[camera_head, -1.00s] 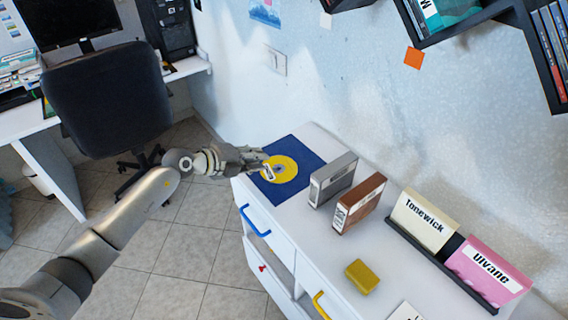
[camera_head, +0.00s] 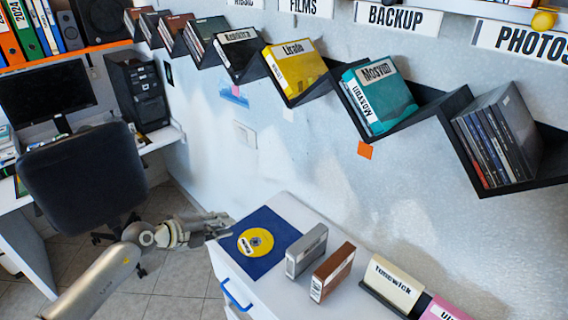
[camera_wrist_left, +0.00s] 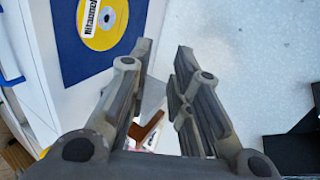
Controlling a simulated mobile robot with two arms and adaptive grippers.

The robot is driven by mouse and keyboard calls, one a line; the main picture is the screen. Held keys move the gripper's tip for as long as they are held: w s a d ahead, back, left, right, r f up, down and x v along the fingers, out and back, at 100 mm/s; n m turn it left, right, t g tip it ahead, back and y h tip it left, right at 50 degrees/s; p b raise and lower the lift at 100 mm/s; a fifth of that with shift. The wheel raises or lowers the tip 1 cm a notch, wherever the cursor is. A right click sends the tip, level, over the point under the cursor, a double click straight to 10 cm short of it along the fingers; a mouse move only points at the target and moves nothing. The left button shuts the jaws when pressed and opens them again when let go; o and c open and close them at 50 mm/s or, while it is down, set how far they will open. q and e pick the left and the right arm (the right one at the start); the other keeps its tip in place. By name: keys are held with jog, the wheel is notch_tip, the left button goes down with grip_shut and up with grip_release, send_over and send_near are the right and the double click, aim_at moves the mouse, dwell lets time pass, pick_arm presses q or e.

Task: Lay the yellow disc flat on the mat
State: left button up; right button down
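The yellow disc (camera_head: 255,242) lies flat on the dark blue mat (camera_head: 274,223) on the white cabinet top. It has a white label and a small centre hub. In the left wrist view the disc (camera_wrist_left: 108,32) shows at the upper left on the mat (camera_wrist_left: 72,58). My left gripper (camera_head: 226,226) is at the mat's left edge, apart from the disc. In the left wrist view its two fingers (camera_wrist_left: 162,62) are spread with nothing held between them. My right gripper is in neither view.
A grey case (camera_head: 306,250) and a brown case (camera_head: 332,271) stand right of the mat. A cream Tonewick case (camera_head: 394,284) and a pink case (camera_head: 443,308) stand in a dark holder. Zigzag wall shelves with cases, including a teal one (camera_head: 380,97), hang above. A chair (camera_head: 85,175) is at left.

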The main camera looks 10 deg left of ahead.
pick_arm(q)
jog(key=s+d+r+n+t+h, duration=0.1)
jog(key=d+r+n+t+h, duration=0.1)
jog(key=d+r+n+t, duration=0.3)
notch_tip(320, 180, up, 6)
jog(key=s+a+n+t+y, duration=0.2)
jog(key=s+n+t+y, duration=0.15)
jog(key=n+y, duration=0.3)
jog(key=s+a+f+n+g+y, duration=0.5)
jog(key=s+a+f+n+y, duration=0.15)
jog(key=s+f+n, duration=0.35)
jog(key=s+d+f+n+g+h, duration=0.1)
jog(key=s+d+f+g, duration=0.2)
jog(key=s, duration=0.4)
jog(key=s+d+f+g+h, duration=0.2)
jog(key=s+d+g, duration=0.15)
jog(key=s, duration=0.25)
jog(key=s+d+f+n+g+h, duration=0.1)
jog(key=s+d+f+g, duration=0.15)
jog(key=s, duration=0.45)
notch_tip(320, 180, down, 29)
jog(key=g+b, duration=0.2)
jog(key=b, duration=0.1)
jog(key=s+a+f+g+b, duration=0.1)
jog(key=s+a+f, duration=0.3)
jog(key=s+f, duration=1.4)
jog(key=shift+f+b, duration=0.85)
